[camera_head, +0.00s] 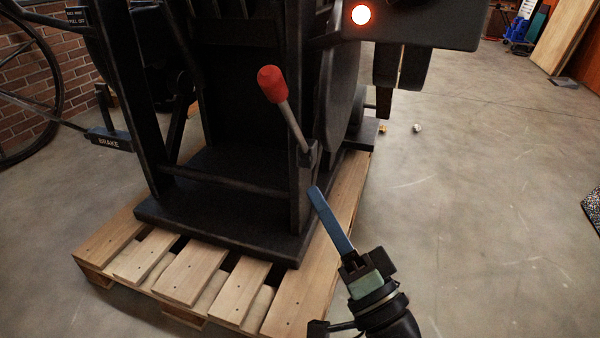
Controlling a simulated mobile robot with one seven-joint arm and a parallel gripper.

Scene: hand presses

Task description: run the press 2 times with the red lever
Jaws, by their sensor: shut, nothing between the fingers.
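The red lever (271,85) has a red knob on a grey metal rod, mounted low on the front right post of the black press (230,175). The rod tilts up and to the left from its black bracket. My gripper (316,192) is in front of and below the lever bracket, with its blue fingers together and nothing held. The fingertips appear near the press base's right edge; I cannot tell whether they touch it. They are clear of the red knob. The upper part of the press is out of view.
The press stands on a wooden pallet (186,273). A lit orange-white lamp (361,15) is on a dark box at the upper right. A brake pedal (108,140) labelled BRAKE and a large wheel are at the left. The concrete floor (480,200) at the right is mostly open.

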